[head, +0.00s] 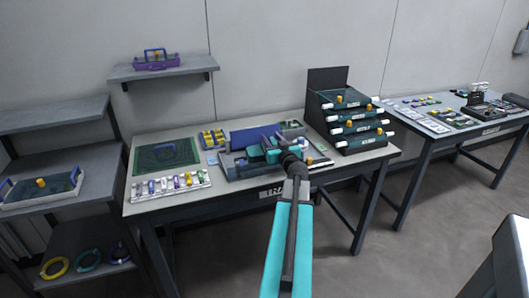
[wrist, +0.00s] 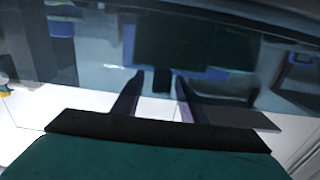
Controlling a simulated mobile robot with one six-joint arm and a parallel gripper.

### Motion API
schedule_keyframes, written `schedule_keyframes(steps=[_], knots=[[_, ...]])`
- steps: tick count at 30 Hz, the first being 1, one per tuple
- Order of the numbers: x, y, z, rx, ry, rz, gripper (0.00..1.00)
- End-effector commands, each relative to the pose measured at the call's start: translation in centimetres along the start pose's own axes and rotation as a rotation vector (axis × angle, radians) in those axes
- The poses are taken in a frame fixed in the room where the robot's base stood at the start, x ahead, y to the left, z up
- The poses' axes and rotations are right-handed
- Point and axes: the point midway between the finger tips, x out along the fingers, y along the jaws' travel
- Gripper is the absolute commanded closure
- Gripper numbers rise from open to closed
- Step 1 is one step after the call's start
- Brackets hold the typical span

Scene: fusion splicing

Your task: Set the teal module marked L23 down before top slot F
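My gripper (head: 272,138) is over the middle of the workbench, above the grey equipment with the blue panel. In the wrist view my gripper (wrist: 160,76) has its two dark fingers apart, and nothing is clearly held between them. A dark teal block (wrist: 195,42) shows beyond the fingertips, off to the right. A black rack (head: 312,112) at the bench's right end holds several stacked dark teal trays (head: 358,128) with white ends and yellow knobs. I cannot read the L23 mark or the slot letters, so I cannot tell which piece is the L23 module.
A green mat (head: 165,155) and a strip of coloured pieces (head: 170,185) lie left on the bench (head: 145,208). A purple case (head: 156,62) is on the wall shelf. A tray with blue handles (head: 42,188) sits on the left shelf. A second bench (head: 425,132) stands right.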

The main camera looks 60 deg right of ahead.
Motion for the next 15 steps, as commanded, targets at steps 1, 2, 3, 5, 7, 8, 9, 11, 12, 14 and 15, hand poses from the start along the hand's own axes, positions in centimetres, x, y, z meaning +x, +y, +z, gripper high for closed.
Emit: schedule_keyframes(steps=[1, 2, 3, 5, 7, 8, 9, 11, 12, 14, 15], knots=[[-0.02, 0.0, 0.01, 0.0, 0.0, 0.0, 0.61], [-0.02, 0.0, 0.01, 0.0, 0.0, 0.0, 0.61], [-0.02, 0.0, 0.01, 0.0, 0.0, 0.0, 0.61], [-0.03, 0.01, 0.01, 0.0, 0.0, 0.0, 0.61], [-0.03, 0.01, 0.01, 0.0, 0.0, 0.0, 0.61], [-0.03, 0.01, 0.01, 0.0, 0.0, 0.0, 0.61], [-0.03, 0.01, 0.01, 0.0, 0.0, 0.0, 0.61], [-0.03, 0.01, 0.01, 0.0, 0.0, 0.0, 0.61], [-0.03, 0.01, 0.0, 0.0, 0.0, 0.0, 0.64], [-0.03, 0.01, 0.0, 0.0, 0.0, 0.0, 0.74], [-0.03, 0.01, 0.0, 0.0, 0.0, 0.0, 0.81]])
